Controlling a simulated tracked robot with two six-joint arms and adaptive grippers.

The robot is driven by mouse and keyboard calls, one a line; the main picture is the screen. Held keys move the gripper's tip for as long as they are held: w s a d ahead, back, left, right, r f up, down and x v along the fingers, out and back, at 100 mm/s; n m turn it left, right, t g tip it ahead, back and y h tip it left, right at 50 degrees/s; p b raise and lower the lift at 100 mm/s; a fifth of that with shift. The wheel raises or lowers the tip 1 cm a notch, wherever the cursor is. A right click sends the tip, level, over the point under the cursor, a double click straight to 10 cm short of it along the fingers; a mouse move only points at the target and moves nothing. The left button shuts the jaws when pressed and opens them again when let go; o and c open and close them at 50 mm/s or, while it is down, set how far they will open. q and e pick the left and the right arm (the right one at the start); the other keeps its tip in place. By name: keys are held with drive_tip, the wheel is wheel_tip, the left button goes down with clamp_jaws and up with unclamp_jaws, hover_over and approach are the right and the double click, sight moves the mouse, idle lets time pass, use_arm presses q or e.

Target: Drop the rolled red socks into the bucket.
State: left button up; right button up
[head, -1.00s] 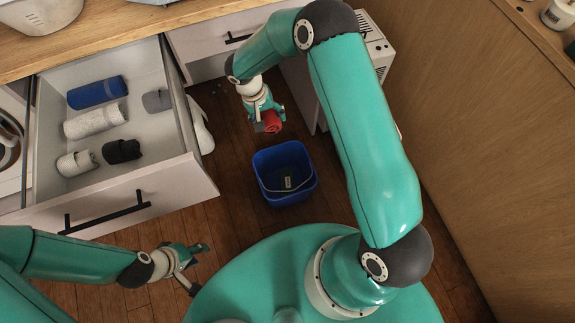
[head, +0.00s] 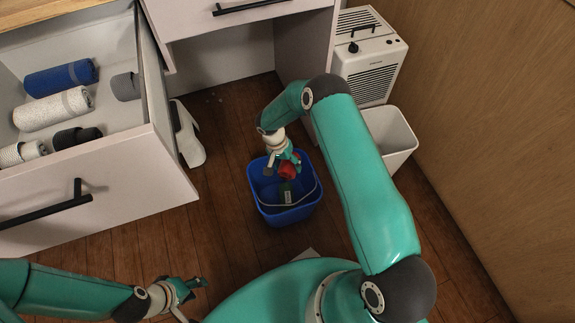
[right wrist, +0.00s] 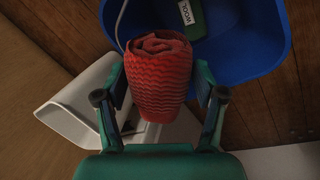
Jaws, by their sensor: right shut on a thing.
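The rolled red socks (head: 288,170) are between the fingers of my right gripper (head: 283,163), which is shut on them. In the head view they appear over the blue bucket (head: 290,214), near its far rim. In the right wrist view the red roll (right wrist: 158,82) has a zigzag pattern and is gripped from both sides by the fingers (right wrist: 160,95); the bucket (right wrist: 245,50) is behind it. A green item labelled WOOL (right wrist: 192,18) lies inside the bucket. My left gripper (head: 188,288) is at the lower left, empty, its fingers apart.
An open drawer (head: 120,118) at the left holds a blue roll (head: 60,78), a white roll (head: 52,108) and other rolls. A white bin (head: 391,137) and a white heater (head: 368,65) stand right of the bucket. A white object (head: 188,135) leans by the drawer.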

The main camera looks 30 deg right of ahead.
sight(283, 163)
drive_tip(key=shift+f+b, duration=1.1)
drive_tip(key=shift+f, duration=1.25)
drive_tip(key=o, duration=1.2)
drive_tip(key=v, duration=1.2)
